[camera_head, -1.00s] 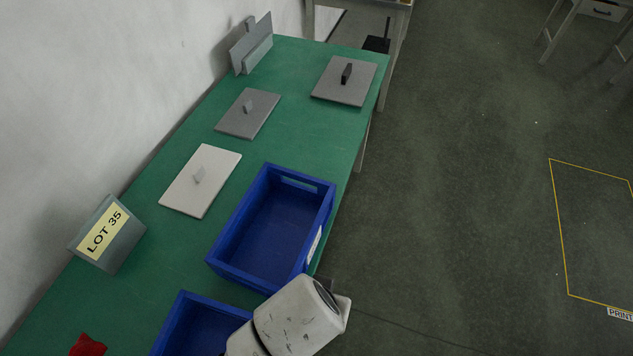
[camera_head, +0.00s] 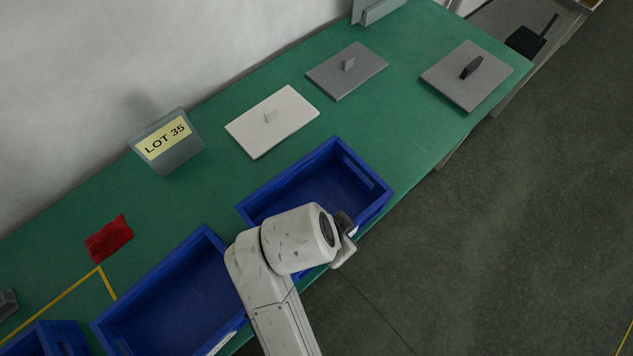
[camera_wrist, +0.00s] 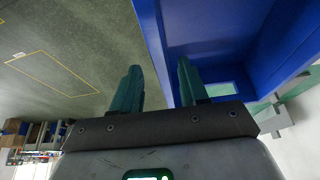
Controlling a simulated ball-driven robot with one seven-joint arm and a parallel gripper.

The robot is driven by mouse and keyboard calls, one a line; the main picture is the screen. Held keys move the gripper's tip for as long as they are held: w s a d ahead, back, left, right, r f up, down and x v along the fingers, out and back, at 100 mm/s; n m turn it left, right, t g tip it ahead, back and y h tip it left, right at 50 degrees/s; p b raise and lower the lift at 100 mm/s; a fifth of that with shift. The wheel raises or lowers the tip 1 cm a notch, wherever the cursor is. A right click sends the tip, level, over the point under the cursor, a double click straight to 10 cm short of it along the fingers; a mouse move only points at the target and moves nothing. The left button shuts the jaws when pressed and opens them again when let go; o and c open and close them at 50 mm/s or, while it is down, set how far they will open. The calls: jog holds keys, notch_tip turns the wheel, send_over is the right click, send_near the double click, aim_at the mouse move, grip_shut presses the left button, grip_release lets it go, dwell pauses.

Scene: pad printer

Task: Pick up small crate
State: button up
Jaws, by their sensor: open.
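Blue open crates stand on the green table in the head view. The far crate (camera_head: 378,208) has a handle slot in its right end wall, and my arm covers its near side. A second blue crate (camera_head: 206,236) stands to its left, and part of a third (camera_head: 62,330) shows in the lower left corner. I cannot tell which is the small crate. In the wrist view my gripper (camera_wrist: 160,85) is open, with two teal fingers. A blue crate wall (camera_wrist: 152,30) appears between the fingers, with no visible grip on it. In the head view my gripper is mostly hidden behind my wrist.
A white plate (camera_head: 290,125) and two grey plates (camera_head: 335,80) (camera_head: 450,85) with knobs lie behind the crates. A LOT 35 sign (camera_head: 165,145) and a red cloth-like item (camera_head: 108,240) are to the left. Open floor lies right of the table.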

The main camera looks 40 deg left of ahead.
jog(key=shift+w+p+x, duration=0.1)
jog(key=shift+p+x, duration=0.15)
jog(key=shift+x, duration=1.05)
jog(key=shift+w+p+x, duration=0.15)
jog(key=shift+p+x, duration=0.05)
jog(key=shift+x, duration=1.1)
jog(key=shift+a+r, duration=0.1)
jog(key=shift+a, duration=0.05)
grip_shut()
